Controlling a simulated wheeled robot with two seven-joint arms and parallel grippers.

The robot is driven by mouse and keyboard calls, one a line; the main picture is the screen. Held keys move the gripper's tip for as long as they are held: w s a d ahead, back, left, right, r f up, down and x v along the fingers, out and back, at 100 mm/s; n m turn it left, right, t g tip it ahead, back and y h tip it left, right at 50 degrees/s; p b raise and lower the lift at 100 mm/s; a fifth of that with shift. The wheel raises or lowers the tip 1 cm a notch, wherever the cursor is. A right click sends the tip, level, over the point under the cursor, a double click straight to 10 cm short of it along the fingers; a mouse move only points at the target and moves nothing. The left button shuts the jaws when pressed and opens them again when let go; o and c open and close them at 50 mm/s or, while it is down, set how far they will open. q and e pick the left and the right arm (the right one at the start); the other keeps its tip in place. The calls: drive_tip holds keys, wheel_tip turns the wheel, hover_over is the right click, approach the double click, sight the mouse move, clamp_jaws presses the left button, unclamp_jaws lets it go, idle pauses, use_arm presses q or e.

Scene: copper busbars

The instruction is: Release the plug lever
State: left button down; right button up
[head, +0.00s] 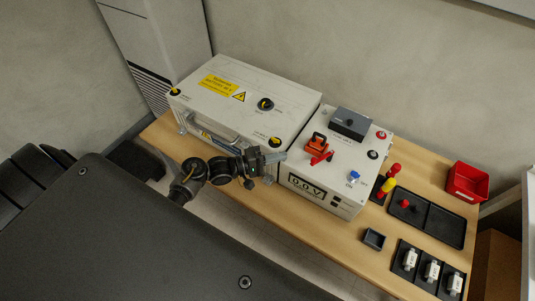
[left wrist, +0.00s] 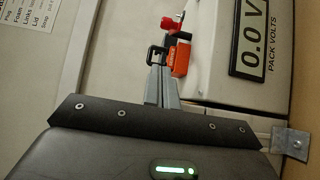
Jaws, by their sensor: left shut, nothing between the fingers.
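An orange plug (head: 316,143) with a red part sits on top of the white box with the volt display (head: 306,186). It also shows in the left wrist view (left wrist: 181,57), with a black loop beside it and a red knob (left wrist: 173,24) above. Which part is the lever I cannot tell for sure. My left gripper (head: 281,156) is shut and empty, just left of the plug in the head view. In the left wrist view its fingertips (left wrist: 159,70) point at the plug and overlap the black loop; contact cannot be told. My right gripper is not in view.
A large pale case (head: 245,90) with yellow labels stands left of the display box on the wooden table. A dark grey block (head: 350,123) and knobs are on the box.

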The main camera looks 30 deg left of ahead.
use_arm(q)
drive_tip(key=w+d, duration=0.1)
drive_tip(key=d+p, duration=0.1)
drive_tip(key=d, duration=0.1)
drive_tip(key=w+d, duration=0.1)
drive_tip(key=d, duration=0.1)
drive_tip(key=shift+w+r, duration=0.1)
drive_tip(key=shift+w, duration=0.25)
drive_tip(key=shift+s+d+p, duration=0.1)
drive_tip(key=shift+d+p, duration=0.2)
drive_tip(key=shift+d, duration=0.55)
